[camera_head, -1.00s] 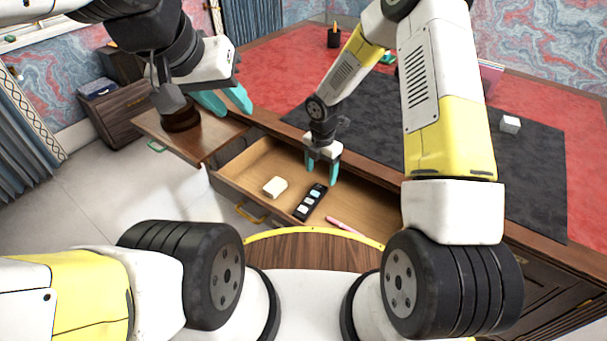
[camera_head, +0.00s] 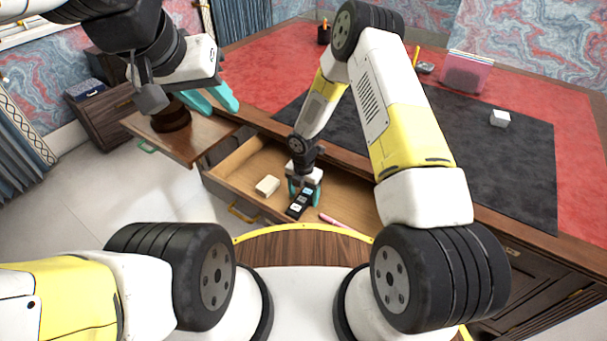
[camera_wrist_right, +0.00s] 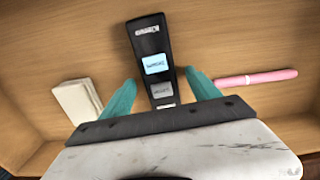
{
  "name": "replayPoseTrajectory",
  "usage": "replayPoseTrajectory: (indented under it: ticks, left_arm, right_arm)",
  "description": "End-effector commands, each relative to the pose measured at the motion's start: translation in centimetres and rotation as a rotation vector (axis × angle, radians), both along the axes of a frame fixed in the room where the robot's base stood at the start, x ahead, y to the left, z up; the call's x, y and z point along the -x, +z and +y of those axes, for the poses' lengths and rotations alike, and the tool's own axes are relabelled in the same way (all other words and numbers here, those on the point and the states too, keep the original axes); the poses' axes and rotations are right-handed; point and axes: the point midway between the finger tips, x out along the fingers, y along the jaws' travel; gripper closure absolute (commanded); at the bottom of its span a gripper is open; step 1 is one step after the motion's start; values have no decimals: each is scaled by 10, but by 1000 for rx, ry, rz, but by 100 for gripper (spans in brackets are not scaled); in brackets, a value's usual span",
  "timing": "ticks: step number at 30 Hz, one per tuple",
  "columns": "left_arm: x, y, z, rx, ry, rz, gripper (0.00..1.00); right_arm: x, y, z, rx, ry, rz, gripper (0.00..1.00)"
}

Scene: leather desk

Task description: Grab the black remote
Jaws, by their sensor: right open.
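The black remote (camera_head: 300,204) lies in the open drawer; it also shows in the right wrist view (camera_wrist_right: 152,40), with a light blue button and grey buttons. My right gripper (camera_head: 304,192) is down in the drawer at the remote. In the right wrist view its teal fingers (camera_wrist_right: 160,92) are open, one on each side of the remote, with small gaps. The remote's near end is hidden by the gripper. My left gripper (camera_head: 222,100) is away at the upper left, over the desk's left part, its teal fingers apart and empty.
The wooden drawer (camera_head: 345,190) also holds a white block (camera_head: 267,186) left of the remote and a pink pen (camera_head: 335,221) to its right. The desk top has a dark mat (camera_head: 500,165), a small white cube (camera_head: 499,118) and a pink holder (camera_head: 467,72).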

Motion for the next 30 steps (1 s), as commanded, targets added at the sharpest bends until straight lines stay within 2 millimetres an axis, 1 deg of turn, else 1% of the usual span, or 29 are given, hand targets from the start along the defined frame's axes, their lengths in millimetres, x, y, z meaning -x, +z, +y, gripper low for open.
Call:
replayPoseTrajectory:
  ticks: [3,4,8,9,11,12,14,15,20,23,26,30]
  left_arm:
    - [0,0,0,0,0,0,67]
    - [0,0,0,0,0,0,67]
    - [0,0,0,0,0,0,67]
    - [0,0,0,0,0,0,67]
    - [0,0,0,0,0,0,67]
    - [0,0,0,0,0,0,67]
    - [0,0,0,0,0,0,67]
    - [0,0,0,0,0,0,67]
    - [0,0,0,0,0,0,67]
    - [0,0,0,0,0,0,67]
    - [0,0,0,0,0,0,67]
    - [0,0,0,0,0,0,67]
  right_arm:
    - [0,0,0,0,-1,0,29]
    - [0,0,0,0,-1,0,31]
    - [0,1,0,0,-1,0,57]
    - [0,1,0,0,-1,0,64]
    - [0,1,0,0,-1,0,76]
    - [0,1,0,0,-1,0,84]
    - [0,1,0,0,-1,0,96]
    - [0,1,0,0,-1,-1,100]
    - [0,1,0,0,-1,-1,100]
    - [-1,5,0,-1,-1,-2,100]
    - [-2,17,0,-1,-3,-3,100]
    - [-2,46,0,-2,-3,-5,100]
